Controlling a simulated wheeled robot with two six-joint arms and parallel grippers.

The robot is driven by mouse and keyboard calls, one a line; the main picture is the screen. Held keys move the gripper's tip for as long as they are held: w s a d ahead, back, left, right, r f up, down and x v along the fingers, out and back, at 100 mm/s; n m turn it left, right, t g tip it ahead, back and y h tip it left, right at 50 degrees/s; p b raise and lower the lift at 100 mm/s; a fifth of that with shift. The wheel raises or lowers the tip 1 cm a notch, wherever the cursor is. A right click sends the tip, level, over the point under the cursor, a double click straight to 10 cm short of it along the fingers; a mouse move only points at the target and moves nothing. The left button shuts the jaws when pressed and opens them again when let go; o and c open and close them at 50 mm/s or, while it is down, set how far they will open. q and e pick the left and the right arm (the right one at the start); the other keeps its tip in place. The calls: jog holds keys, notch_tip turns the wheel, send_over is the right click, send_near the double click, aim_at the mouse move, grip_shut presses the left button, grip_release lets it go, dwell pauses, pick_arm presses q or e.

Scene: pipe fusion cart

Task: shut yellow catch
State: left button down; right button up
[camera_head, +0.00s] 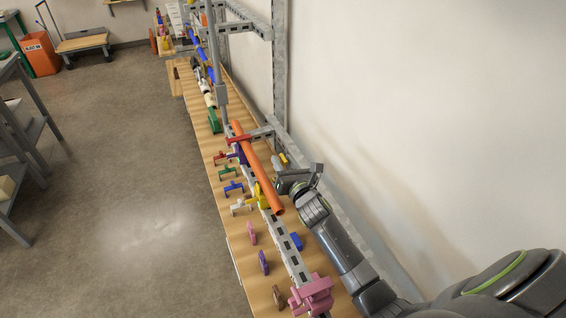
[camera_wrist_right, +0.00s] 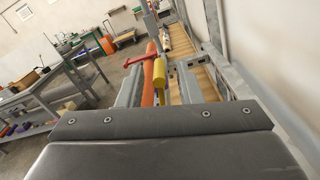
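A yellow catch (camera_head: 262,195) sits on the grey rail beside the near part of the orange pipe (camera_head: 262,175). A smaller yellow piece (camera_head: 284,158) shows right of the pipe, just beyond my right gripper. My right gripper (camera_head: 300,181) is right of the pipe, its fingers apart, with nothing visibly held. In the right wrist view, a yellow cylindrical piece (camera_wrist_right: 174,91) stands just beyond the gap between the grey fingers, right of the pipe (camera_wrist_right: 148,75). I cannot tell which yellow part in the head view this is, or whether anything touches it. My left gripper is out of view.
A red clamp (camera_head: 238,139) crosses the pipe further back. Small coloured clamps, including a blue one (camera_head: 234,187), line the wooden top's left side. A pink block (camera_head: 311,294) is on the rail's near end. Metal uprights and a wall (camera_head: 420,110) bound the right. Floor at left is open.

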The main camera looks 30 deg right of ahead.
jog(key=shift+w, duration=0.55)
grip_shut()
